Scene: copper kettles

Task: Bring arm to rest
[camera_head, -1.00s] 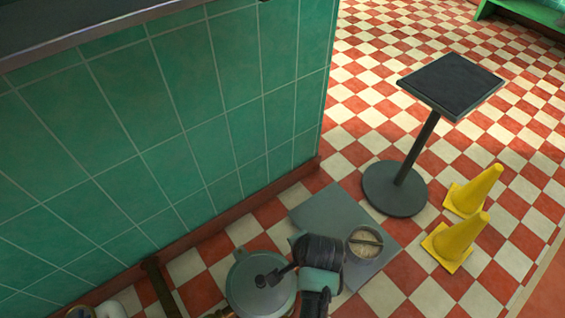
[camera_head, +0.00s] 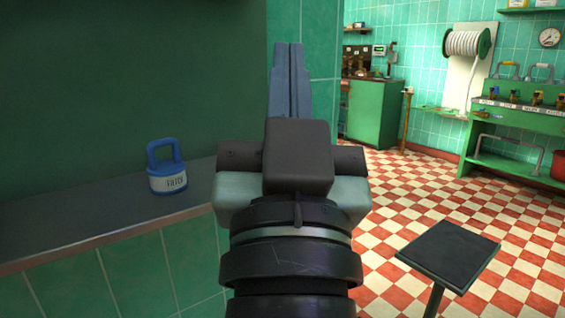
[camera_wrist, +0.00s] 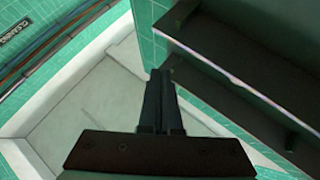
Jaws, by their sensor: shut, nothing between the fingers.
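My gripper (camera_head: 289,46) is raised in the middle of the head view, pointing up and away from the camera. Its two fingers are shut together with nothing between them. In the wrist view the closed fingers (camera_wrist: 158,72) point up toward pale surfaces and green tile. My gripper appears apart from everything around it. My arm hides part of the ledge and wall behind it in the head view.
A blue padlock-shaped object (camera_head: 168,178) with a label stands on the ledge (camera_head: 105,220) at left. A black-topped pedestal (camera_head: 448,255) stands at lower right. Beyond are a green cabinet (camera_head: 372,115), a hose reel (camera_head: 467,43) and a green bench (camera_head: 520,122). Checkered floor between is open.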

